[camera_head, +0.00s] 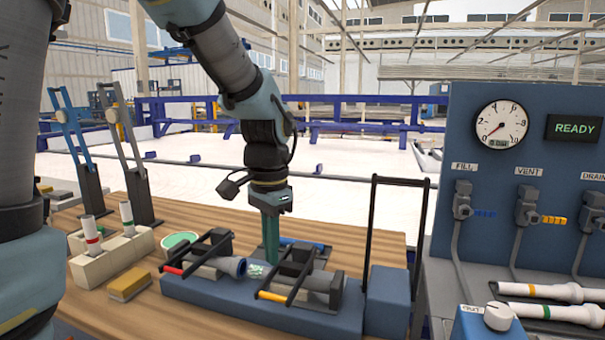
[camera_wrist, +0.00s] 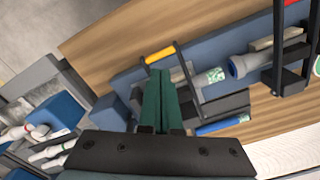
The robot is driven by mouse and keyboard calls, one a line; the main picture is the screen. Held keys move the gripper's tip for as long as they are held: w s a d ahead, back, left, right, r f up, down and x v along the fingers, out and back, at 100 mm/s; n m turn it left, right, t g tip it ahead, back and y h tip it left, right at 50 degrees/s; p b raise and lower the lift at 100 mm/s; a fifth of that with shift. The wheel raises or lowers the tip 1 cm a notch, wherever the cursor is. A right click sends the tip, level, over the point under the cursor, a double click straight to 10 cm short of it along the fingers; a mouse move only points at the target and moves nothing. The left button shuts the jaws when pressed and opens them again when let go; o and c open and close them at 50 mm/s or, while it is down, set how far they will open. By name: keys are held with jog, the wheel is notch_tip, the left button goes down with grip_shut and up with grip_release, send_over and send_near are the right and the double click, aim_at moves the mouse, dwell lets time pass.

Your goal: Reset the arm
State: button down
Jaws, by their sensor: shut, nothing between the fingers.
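My gripper (camera_head: 270,258) points straight down over the blue fixture base (camera_head: 215,297) on the wooden table. Its green fingers are shut together with nothing between them. They also show in the wrist view (camera_wrist: 159,75). A second pipe piece (camera_head: 318,283) lies in the clamp with a yellow handle (camera_head: 272,296). I cannot tell whether the fingertips touch anything.
A tall black lever frame (camera_head: 372,235) stands right of the fixture. A blue panel (camera_head: 520,110) with a gauge reading near zero and a "READY" sign is at right. White pipes (camera_head: 550,291) lie below it. A beige holder (camera_head: 112,255) and yellow-topped block (camera_head: 129,284) are at left.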

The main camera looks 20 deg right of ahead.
jog(key=shift+a+f, duration=0.1)
dwell(0.3)
jog(key=w+a+f+n, duration=0.1)
jog(key=a+f+n, duration=0.2)
jog(key=a, duration=0.9)
jog(key=w+a+f+n+t, duration=0.1)
jog(key=a+f+n, duration=0.2)
jog(key=a+n, duration=0.7)
jog(key=shift+w+a+f+n+t, duration=0.25)
jog(key=shift+w+a+n+t, duration=0.05)
jog(key=shift+a, duration=0.6)
